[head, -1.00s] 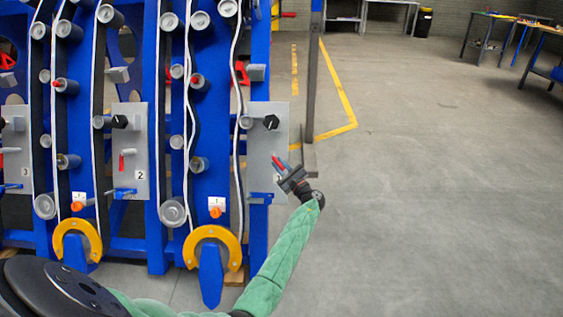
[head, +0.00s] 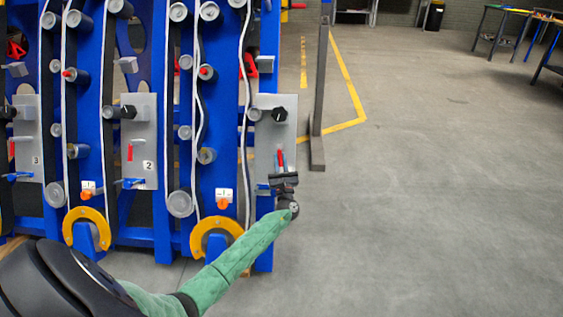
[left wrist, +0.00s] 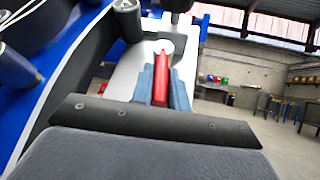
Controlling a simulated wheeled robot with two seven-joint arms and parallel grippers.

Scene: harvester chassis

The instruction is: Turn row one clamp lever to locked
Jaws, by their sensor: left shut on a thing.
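The rightmost grey panel (head: 262,140) carries a black knob (head: 279,114) and, below it, a red lever (head: 280,157). My left gripper (head: 281,166) reaches up to this lever from below and is shut on it. The lever now points nearly straight up in the head view. In the left wrist view the red lever (left wrist: 161,85) stands upright between my blue-grey fingers, its tip in front of a pale round spot. The panel's number is hidden. My right gripper is in neither view.
Similar panels marked 2 (head: 138,150) and 3 (head: 28,140) stand to the left on the blue frame, each with its own red lever. A dark upright post (head: 318,90) stands just right of the panel. The floor to the right is clear.

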